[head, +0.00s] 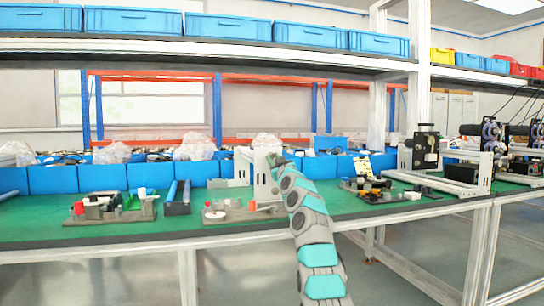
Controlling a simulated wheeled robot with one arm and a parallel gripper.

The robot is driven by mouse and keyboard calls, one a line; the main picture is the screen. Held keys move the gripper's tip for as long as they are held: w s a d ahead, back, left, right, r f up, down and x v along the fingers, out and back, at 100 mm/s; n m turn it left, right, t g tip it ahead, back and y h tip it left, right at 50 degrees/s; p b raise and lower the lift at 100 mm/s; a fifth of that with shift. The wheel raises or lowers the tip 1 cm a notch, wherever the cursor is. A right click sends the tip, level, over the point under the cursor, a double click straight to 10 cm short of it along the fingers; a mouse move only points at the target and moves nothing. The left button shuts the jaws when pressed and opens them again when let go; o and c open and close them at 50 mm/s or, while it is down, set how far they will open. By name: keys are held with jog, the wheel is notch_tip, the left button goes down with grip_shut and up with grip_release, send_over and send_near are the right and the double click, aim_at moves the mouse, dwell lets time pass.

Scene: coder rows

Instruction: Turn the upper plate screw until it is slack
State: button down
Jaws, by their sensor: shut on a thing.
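My teal and grey arm reaches up from the bottom of the head view to a pale upright plate (262,187) on the green bench. My gripper (272,160) is small and dark at the arm's end, against the upper part of this plate. It is shut on the upper plate screw, which is too small and too covered by the gripper to make out. How far the screw is turned cannot be seen. The lower right of the plate is partly hidden behind my arm.
A grey fixture (237,213) sits at the plate's foot. Another fixture with red and white parts (110,206) stands left, beside blue-edged trays (178,198). Blue bins (52,180) line the bench's back. An upper shelf (330,57) spans above.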

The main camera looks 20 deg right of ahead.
jog(key=shift+n, duration=0.4)
jog(key=shift+r+n+y, duration=0.1)
jog(key=shift+n+y, duration=0.2)
jog(key=shift+n, duration=0.1)
jog(key=c, duration=0.8)
grip_release()
jog(key=shift+c, duration=0.2)
